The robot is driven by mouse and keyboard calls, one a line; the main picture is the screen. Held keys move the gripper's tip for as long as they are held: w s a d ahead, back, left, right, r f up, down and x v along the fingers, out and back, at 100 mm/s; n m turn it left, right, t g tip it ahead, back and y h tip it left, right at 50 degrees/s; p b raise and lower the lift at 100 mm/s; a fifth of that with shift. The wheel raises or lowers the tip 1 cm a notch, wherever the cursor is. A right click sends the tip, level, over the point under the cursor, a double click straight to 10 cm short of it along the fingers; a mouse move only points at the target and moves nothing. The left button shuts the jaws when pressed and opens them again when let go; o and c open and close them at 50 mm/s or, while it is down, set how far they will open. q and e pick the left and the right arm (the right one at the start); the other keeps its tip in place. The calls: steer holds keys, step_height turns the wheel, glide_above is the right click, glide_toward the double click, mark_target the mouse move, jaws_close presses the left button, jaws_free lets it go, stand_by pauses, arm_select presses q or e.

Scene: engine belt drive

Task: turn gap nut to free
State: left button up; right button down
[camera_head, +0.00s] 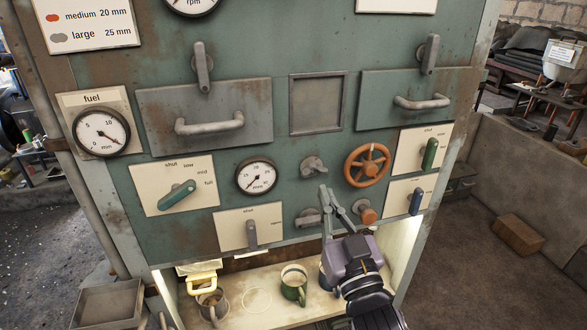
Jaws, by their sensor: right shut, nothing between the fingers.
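No label marks the gap nut, so I cannot tell which fitting it is. A grey fitting (313,167) sits on the green panel, right of the lower mm gauge (256,177). A second grey fitting (307,217) is below it, and an orange knob (367,213) is to the right, under the orange handwheel (367,165). My right gripper (327,191) is shut and empty. Its fingertips point up in front of the panel, between the two grey fittings and the orange knob. Whether they touch the panel cannot be told. My left gripper is not in view.
Green levers (178,195) (430,153), a blue lever (416,201) and a grey lever (252,235) stand out from the panel. Two drawers with handles (210,124) (422,102) are above. Mugs, including a green one (294,284), stand on the lit shelf (245,318) below.

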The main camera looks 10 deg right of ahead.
step_height(320, 180, up, 2)
step_height(320, 180, up, 4)
steer(key=p, duration=0.5)
glide_above(314, 171)
steer(key=s+a, duration=0.1)
steer(key=s, duration=0.2)
step_height(314, 171, down, 3)
steer(key=shift+f, duration=0.1)
steer(key=shift+s+a+f, duration=0.1)
steer(key=shift+s+f, duration=0.05)
steer(key=shift+f, duration=0.5)
steer(key=shift+f, duration=0.1)
steer(key=shift+w, duration=0.2)
